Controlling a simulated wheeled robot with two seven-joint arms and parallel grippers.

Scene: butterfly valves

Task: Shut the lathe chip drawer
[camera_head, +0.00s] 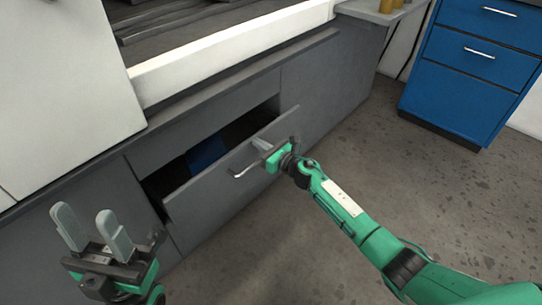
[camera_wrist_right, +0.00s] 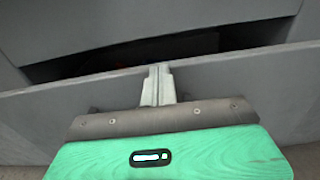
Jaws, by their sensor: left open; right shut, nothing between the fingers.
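The lathe chip drawer (camera_head: 205,200) is a grey drawer low in the lathe's front, pulled partly out. A dark gap shows behind its front, with something blue inside. Its bar handle (camera_head: 245,171) is on the front, partly hidden by my right gripper (camera_head: 261,144). My right gripper is shut and empty at the upper edge of the drawer front. In the right wrist view its closed fingers (camera_wrist_right: 157,84) overlap the top edge of the drawer front (camera_wrist_right: 240,80); I cannot tell whether they touch. My left gripper (camera_head: 91,222) is open and empty, left of the drawer, fingers pointing up.
The grey lathe (camera_head: 335,85) with a white ledge (camera_head: 235,52) stands above and around the drawer. A blue cabinet (camera_head: 465,75) with silver handles stands at the right. The speckled floor (camera_head: 420,190) in front is clear.

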